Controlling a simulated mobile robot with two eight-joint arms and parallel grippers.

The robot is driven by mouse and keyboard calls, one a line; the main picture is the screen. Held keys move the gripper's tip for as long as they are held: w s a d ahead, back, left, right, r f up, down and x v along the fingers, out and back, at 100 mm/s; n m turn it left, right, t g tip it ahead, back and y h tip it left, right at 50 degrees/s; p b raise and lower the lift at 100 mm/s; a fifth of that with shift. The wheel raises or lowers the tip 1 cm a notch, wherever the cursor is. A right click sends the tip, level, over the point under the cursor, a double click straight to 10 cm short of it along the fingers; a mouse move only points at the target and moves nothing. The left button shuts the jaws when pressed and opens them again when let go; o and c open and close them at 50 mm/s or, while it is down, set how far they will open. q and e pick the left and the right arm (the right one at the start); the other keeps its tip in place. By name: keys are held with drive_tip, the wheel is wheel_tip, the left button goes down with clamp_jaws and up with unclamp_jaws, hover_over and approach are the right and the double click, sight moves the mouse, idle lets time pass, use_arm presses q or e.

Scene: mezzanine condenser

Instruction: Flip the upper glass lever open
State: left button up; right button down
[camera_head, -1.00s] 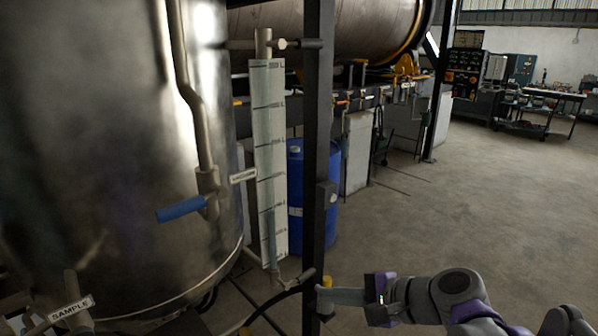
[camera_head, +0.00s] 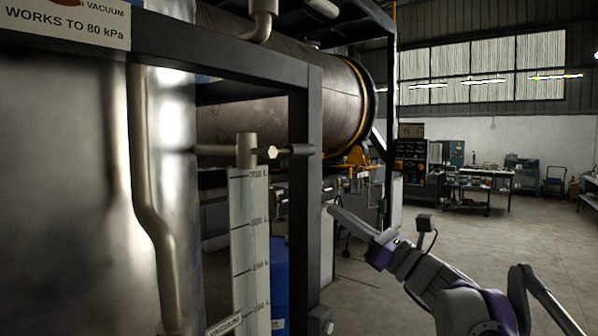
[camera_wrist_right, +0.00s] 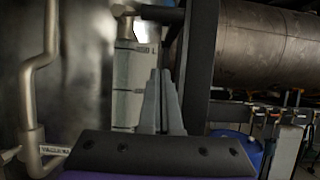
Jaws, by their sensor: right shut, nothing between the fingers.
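The upper glass lever (camera_head: 298,150) is a dark handle sticking out to the right from the valve (camera_head: 247,150) on top of the tall graduated sight glass (camera_head: 250,240). Its right end lies by the dark frame post. In the right wrist view the lever (camera_wrist_right: 160,13) shows at the top, above the fingers. My right gripper (camera_head: 332,210) is shut and empty, to the right of the post and lower in the picture than the lever. Its fingers (camera_wrist_right: 160,75) also show in the right wrist view, apart from the lever. My left gripper is out of view.
The dark upright post (camera_head: 306,200) and crossbeam (camera_head: 220,58) frame the glass. A large steel tank (camera_head: 60,180) fills the left. A blue drum (camera_head: 280,280) stands behind the glass. Open floor (camera_head: 540,270) lies to the right.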

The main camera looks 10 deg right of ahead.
sight(291, 151)
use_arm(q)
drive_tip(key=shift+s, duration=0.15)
use_arm(e)
drive_tip(key=shift+s+d, duration=0.1)
drive_tip(key=shift+s, duration=0.1)
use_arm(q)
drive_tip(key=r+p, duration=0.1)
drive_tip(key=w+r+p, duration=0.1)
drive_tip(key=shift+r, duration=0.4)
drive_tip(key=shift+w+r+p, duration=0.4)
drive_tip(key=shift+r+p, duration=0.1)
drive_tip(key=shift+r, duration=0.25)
use_arm(e)
drive_tip(key=w+a+r, duration=0.1)
drive_tip(key=w+r, duration=0.1)
drive_tip(key=w+a+r, duration=0.2)
drive_tip(key=r, duration=0.1)
drive_tip(key=w+a+r, duration=0.2)
drive_tip(key=r, duration=0.1)
drive_tip(key=shift+w+a+r, duration=0.1)
drive_tip(key=shift+w, duration=0.25)
drive_tip(key=shift+s, duration=0.15)
